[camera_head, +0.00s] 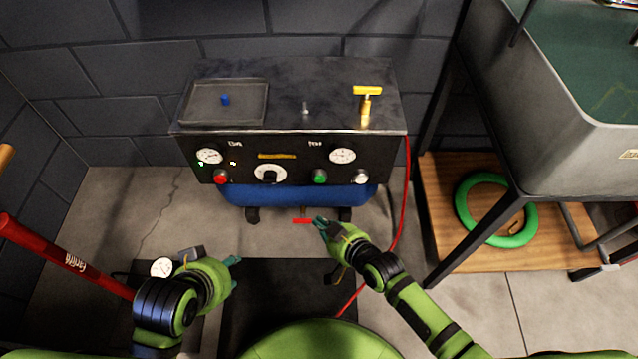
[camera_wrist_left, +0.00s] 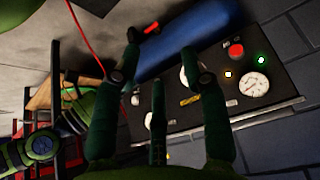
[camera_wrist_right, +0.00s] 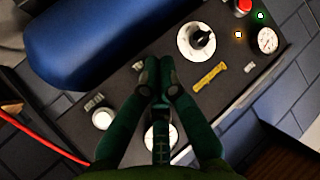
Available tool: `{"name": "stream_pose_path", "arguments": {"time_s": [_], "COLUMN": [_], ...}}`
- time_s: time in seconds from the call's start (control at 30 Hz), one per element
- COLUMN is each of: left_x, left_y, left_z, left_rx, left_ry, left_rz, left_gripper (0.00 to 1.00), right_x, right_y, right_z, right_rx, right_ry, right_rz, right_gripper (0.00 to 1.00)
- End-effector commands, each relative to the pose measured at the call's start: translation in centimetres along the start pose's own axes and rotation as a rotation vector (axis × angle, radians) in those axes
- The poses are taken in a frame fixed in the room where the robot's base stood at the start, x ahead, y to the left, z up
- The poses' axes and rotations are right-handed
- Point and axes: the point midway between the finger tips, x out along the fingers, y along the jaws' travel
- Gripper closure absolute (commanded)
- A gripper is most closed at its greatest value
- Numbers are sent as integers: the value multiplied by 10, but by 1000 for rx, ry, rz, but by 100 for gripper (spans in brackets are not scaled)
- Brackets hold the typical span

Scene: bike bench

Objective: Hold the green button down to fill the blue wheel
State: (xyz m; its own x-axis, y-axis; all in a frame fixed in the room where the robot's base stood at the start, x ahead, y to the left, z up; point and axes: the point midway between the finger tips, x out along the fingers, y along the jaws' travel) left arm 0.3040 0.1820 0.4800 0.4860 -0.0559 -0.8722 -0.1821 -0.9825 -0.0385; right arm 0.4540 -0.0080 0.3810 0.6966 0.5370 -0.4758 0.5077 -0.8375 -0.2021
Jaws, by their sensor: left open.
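The green button (camera_head: 320,177) is on the dark front panel of the compressor box (camera_head: 290,145), between the dial (camera_head: 270,174) and a pale knob (camera_head: 361,176). My right gripper (camera_head: 320,223) is in front of and below the panel in the head view. In the right wrist view its fingers (camera_wrist_right: 158,66) are together with nothing seen between them; the green button cannot be made out there. My left gripper (camera_head: 235,272) is low at the left, apart from the panel. Its fingers are spread and empty in the left wrist view (camera_wrist_left: 160,55). No blue wheel is visible.
A red button (camera_head: 221,177) and two gauges (camera_head: 209,155) (camera_head: 342,155) are on the panel. A blue tank (camera_head: 290,194) is below. A red hose (camera_head: 404,200) runs down the right side. A green ring (camera_head: 468,222) lies on a wooden shelf (camera_head: 436,190) at right.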

Motion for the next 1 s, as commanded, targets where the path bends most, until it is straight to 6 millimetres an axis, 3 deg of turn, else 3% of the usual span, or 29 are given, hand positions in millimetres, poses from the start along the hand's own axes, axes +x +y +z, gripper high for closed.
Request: {"name": "stream_pose_path", "arguments": {"time_s": [0.43, 1.0], "left_x": [1, -8], "left_y": [1, 16], "left_z": [-8, -88], "left_rx": [3, 34], "left_ry": [36, 429], "left_rz": [1, 18], "left_gripper": [56, 56], "right_x": [2, 17], "right_y": [1, 12], "right_z": [-1, -11], "right_rx": [0, 1], "right_ry": [0, 1], "right_rz": [1, 1], "right_gripper": [100, 100]}}
